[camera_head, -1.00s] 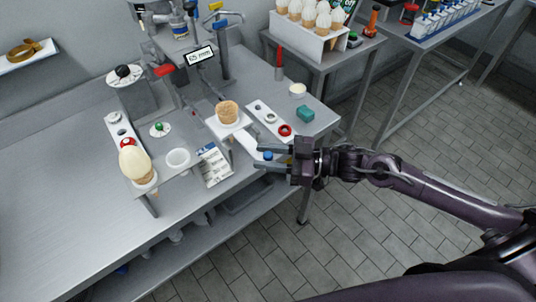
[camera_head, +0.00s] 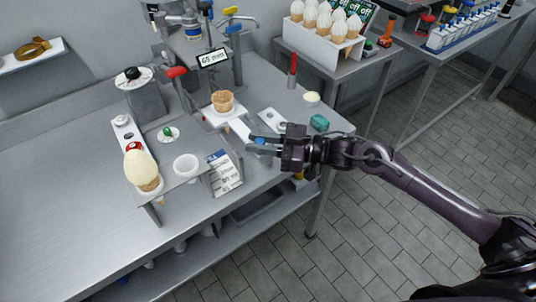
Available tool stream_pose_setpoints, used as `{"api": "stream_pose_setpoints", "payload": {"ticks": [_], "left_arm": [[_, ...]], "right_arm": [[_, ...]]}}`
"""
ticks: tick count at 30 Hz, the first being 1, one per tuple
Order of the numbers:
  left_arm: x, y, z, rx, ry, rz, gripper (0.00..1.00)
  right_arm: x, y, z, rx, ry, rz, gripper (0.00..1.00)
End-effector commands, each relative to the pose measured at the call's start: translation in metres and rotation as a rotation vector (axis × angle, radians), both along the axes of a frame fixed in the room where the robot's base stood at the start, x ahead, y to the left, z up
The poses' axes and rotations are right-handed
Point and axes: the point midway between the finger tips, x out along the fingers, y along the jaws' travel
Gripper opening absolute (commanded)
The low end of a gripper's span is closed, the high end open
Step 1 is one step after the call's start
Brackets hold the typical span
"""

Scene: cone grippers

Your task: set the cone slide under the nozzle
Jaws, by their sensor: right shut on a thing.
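The waffle cone (camera_head: 222,101) stands upright in the white cone slide (camera_head: 238,126), whose white strip runs toward the lower right. The dispensing machine (camera_head: 188,32) stands behind it to the upper left; its nozzle is too small to make out clearly. The cone is below and to the right of the machine's head. My right gripper (camera_head: 252,143) comes in from the right and is shut on the slide's blue knob (camera_head: 261,141) at the strip's near end. The fingers partly hide the knob. My left gripper is not in view.
A filled cone (camera_head: 140,168) stands at the front left, by a white cup (camera_head: 186,166) and a printed card (camera_head: 224,174). A white strip with a hole (camera_head: 272,117) lies behind my gripper, with a teal block (camera_head: 320,122) to its right. The left of the table is clear.

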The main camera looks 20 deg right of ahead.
Motion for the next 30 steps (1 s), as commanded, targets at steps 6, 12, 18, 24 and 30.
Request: {"api": "stream_pose_setpoints", "payload": {"ticks": [6, 12, 18, 24, 30], "left_arm": [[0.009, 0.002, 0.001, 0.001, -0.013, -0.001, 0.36], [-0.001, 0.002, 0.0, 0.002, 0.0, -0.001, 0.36], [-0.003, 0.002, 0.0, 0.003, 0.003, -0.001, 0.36], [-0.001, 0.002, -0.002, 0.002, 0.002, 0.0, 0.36], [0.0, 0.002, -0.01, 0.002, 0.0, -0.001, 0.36]], "right_arm": [[0.001, 0.0, -0.002, -0.002, 0.007, 0.0, 0.0], [0.001, 0.0, -0.002, -0.003, 0.006, 0.0, 0.34], [0.001, 0.0, -0.001, -0.002, 0.005, 0.0, 0.41], [-0.001, -0.005, -0.003, -0.003, 0.006, -0.001, 0.41], [-0.015, -0.033, -0.006, -0.006, 0.008, -0.002, 0.41]]}}
